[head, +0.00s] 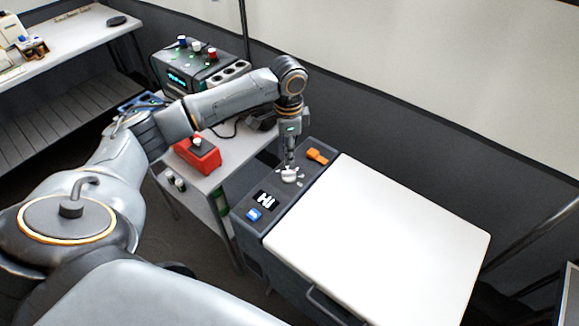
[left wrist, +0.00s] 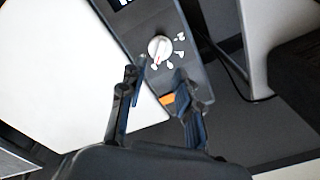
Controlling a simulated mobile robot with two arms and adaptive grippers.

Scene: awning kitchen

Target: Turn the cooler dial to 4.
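The cooler (head: 380,235) is a box with a white lid and a dark grey control panel along its left side. Its dial (head: 289,175) is a white knob on that panel; the left wrist view shows the dial (left wrist: 160,48) with a red mark near its lower edge and small white markings around it, too blurred to read surely. My left gripper (head: 290,162) points down just above the dial, partly hiding it. In the left wrist view its two fingers (left wrist: 160,78) are apart with nothing between them, and the dial shows just beyond their tips. My right gripper is not in view.
The panel also carries a display reading HI (head: 266,199), a blue button (head: 254,214) and an orange part (head: 317,156). A side table (head: 235,150) beside the cooler bears a red box (head: 198,155) and a grey device with knobs (head: 185,72). A wall stands behind.

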